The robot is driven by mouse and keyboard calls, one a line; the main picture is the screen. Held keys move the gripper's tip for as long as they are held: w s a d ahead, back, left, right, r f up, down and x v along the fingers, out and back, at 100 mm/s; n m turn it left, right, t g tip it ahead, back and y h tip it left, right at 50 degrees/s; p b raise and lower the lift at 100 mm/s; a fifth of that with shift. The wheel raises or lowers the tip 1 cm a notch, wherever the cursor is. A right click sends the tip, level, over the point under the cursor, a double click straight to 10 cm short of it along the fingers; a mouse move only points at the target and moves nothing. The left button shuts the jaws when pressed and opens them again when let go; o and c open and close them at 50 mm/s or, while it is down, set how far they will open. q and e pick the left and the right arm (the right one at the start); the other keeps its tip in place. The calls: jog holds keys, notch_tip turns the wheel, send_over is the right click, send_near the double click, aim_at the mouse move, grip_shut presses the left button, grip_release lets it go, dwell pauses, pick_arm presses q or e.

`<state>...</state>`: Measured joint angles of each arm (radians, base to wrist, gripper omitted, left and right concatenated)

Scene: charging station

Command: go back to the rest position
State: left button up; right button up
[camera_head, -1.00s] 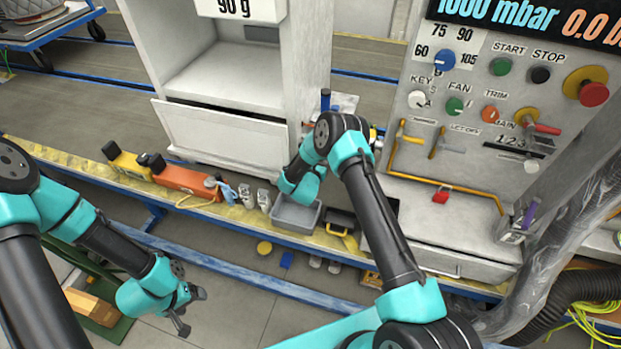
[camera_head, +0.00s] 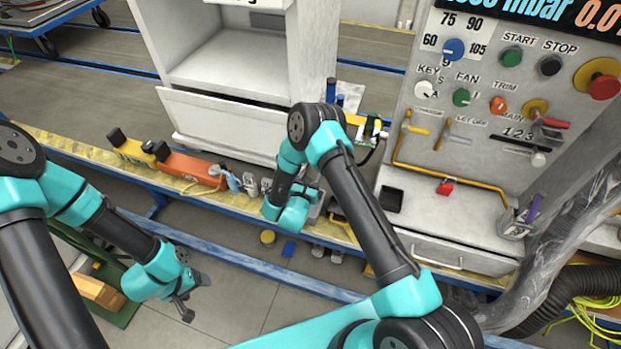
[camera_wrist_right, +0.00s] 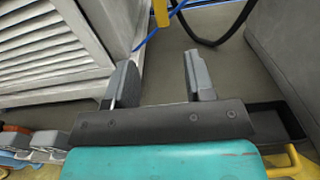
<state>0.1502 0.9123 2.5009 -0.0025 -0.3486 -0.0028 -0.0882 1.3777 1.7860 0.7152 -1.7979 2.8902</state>
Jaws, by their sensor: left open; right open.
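My left gripper (camera_head: 191,297) hangs at the lower left in the head view, over the floor in front of the bench, with nothing between its fingers. My right arm reaches over the bench and bends down at the elbow. Its turquoise wrist (camera_head: 288,212) is above the bench's front edge, and its fingers are hidden in the head view. In the right wrist view my right gripper (camera_wrist_right: 160,82) is open, with its two grey fingers well apart and empty. A louvred grey cabinet side and bare floor lie beyond them.
A white cabinet (camera_head: 230,122) stands behind my right wrist. A control panel (camera_head: 490,110) stands to its right. A yellow device (camera_head: 131,150) and an orange one (camera_head: 190,169) lie on the bench (camera_head: 75,150). A small black tray (camera_head: 391,199) is right of my right forearm.

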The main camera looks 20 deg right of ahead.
dwell(0.6)
jog(key=s+m+g+y, duration=1.3)
jog(key=s+m, duration=1.3)
jog(key=m, duration=0.4)
jog(key=shift+s+d+f+g+y, duration=0.25)
jog(key=shift+f+y, duration=0.2)
jog(key=shift+y, duration=0.35)
